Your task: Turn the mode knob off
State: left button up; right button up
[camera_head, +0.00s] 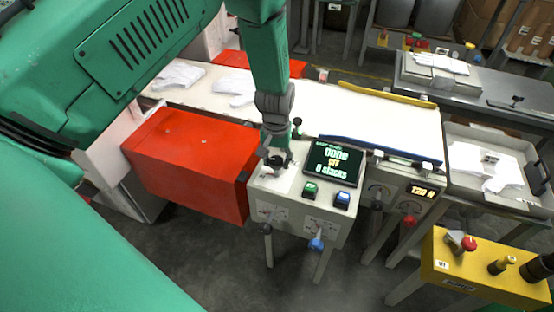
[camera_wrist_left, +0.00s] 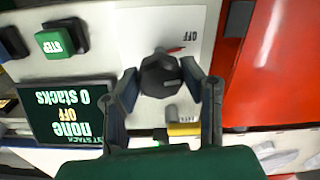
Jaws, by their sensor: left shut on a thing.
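The mode knob (camera_wrist_left: 158,78) is a dark round knob on a white plate of the grey control box (camera_head: 314,219). Its red pointer mark is toward the side where the word OFF is printed. My left gripper (camera_head: 276,152) comes down onto the knob from above. In the left wrist view my left gripper (camera_wrist_left: 166,86) has one finger on each side of the knob, shut on it. The display (camera_head: 333,162) on the box reads none, OFF and 0 stacks. My right gripper is not in view.
A green button (camera_head: 310,190) and a blue button (camera_head: 342,199) sit beside the display. A red box (camera_head: 190,160) stands close on the left. A white conveyor surface (camera_head: 330,112) with gloves lies behind. A yellow panel (camera_head: 485,270) stands at right.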

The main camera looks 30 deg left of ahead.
aim_at(277, 158)
pick_arm(q)
jog(key=shift+w+a+r, duration=0.15)
jog(key=shift+w+r, duration=0.1)
jog(key=shift+w, duration=0.15)
jog(key=o, duration=1.1)
jog(key=shift+o, duration=0.2)
jog(key=shift+s+f, duration=0.1)
jog(key=shift+s, duration=0.05)
jog(key=shift+s, duration=0.1)
notch_tip(277, 158, up, 12)
jog(key=shift+f, duration=0.1)
